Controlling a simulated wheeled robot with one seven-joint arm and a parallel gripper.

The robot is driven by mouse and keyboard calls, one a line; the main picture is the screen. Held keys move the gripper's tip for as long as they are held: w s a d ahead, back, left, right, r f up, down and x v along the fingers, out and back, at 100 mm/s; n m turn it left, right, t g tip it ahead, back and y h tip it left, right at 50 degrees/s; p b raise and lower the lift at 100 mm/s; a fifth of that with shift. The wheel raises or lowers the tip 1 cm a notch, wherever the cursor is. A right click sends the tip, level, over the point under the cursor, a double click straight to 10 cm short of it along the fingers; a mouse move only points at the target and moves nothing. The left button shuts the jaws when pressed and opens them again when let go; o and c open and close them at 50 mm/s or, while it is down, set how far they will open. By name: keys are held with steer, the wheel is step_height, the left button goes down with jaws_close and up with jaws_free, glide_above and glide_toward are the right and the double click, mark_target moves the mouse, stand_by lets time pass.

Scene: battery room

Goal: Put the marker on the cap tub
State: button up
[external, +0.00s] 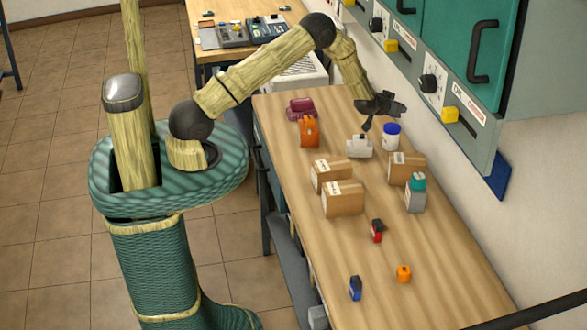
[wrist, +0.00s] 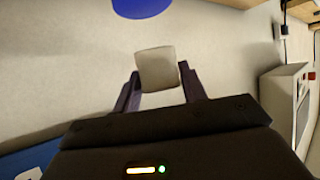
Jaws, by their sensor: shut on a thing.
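My gripper (external: 380,112) is above the far right part of the bench, close to the wall. In the wrist view its two dark fingers (wrist: 161,88) are shut on a pale, blocky piece (wrist: 156,67), which I take to be the marker; only one face of it shows clearly. In the external view the held piece cannot be made out. The cap tub, a white tub with a blue lid (external: 391,136), stands upright on the bench just below and right of my gripper. A blue round shape, likely its lid (wrist: 141,6), shows at the top of the wrist view.
A whitish block (external: 359,147) stands left of the tub. Cardboard boxes (external: 344,201), a grey bottle with a teal cap (external: 415,197) and orange and maroon items (external: 309,131) are on the bench (external: 440,285). Teal wall cabinets (external: 460,50) overhang the right side.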

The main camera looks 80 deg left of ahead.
mark_target(392, 127)
steer(key=shift+f+p, duration=0.7)
steer(key=shift+f, duration=1.35)
steer(key=shift+f, duration=0.2)
steer(key=o, duration=1.3)
steer(key=shift+c, duration=0.2)
steer(key=shift+r, duration=0.1)
